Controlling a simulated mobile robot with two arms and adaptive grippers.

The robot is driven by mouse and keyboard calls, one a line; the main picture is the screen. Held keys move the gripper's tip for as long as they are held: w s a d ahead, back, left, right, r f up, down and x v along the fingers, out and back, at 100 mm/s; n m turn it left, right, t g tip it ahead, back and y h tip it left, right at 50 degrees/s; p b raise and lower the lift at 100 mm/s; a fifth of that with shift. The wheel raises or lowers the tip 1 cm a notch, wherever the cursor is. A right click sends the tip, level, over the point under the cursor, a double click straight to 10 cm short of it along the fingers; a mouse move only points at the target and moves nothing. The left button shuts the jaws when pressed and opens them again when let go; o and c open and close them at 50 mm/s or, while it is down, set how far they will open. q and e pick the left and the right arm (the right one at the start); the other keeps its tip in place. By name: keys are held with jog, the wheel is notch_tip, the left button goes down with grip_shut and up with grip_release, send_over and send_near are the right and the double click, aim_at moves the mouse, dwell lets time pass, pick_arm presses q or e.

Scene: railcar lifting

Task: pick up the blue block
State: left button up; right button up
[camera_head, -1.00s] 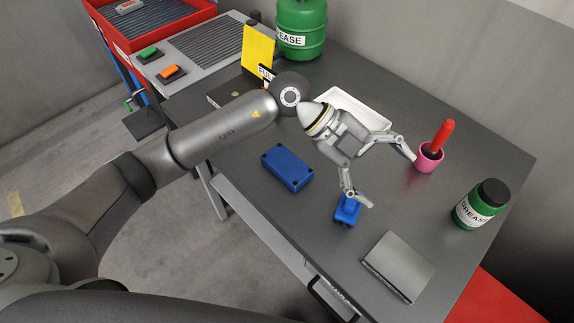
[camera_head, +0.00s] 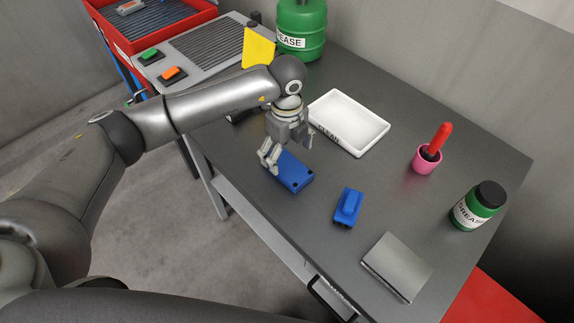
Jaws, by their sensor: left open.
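A flat blue block (camera_head: 295,177) with dark holes at its corners lies on the grey table, near its front edge. My left gripper (camera_head: 288,149) is open and points down over the far left part of this block. One finger is at the block's left side and the other is beyond its far edge. The gripper hides part of the block, and I cannot tell whether it touches it. A smaller blue piece (camera_head: 348,205) with a raised top stands apart to the right. My right gripper is not in view.
A white tray (camera_head: 372,127) lies behind the gripper. A pink cup (camera_head: 426,163) with a red-handled tool, a green grease jar (camera_head: 476,206) and a grey plate (camera_head: 397,267) are to the right. A yellow object (camera_head: 259,47) and a large green grease container (camera_head: 301,27) stand at the back.

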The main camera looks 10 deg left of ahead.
aim_at(287, 165)
pick_arm(q)
jog(key=shift+f+p, duration=0.35)
jog(key=shift+f, duration=0.05)
notch_tip(287, 165, down, 4)
jog(key=shift+s+r+p, duration=0.15)
jog(key=shift+r+p, duration=0.05)
jog(key=shift+p, duration=0.55)
jog(key=shift+f, duration=0.4)
jog(key=shift+d, duration=0.1)
jog(key=shift+c, duration=0.4)
jog(key=c, duration=1.3)
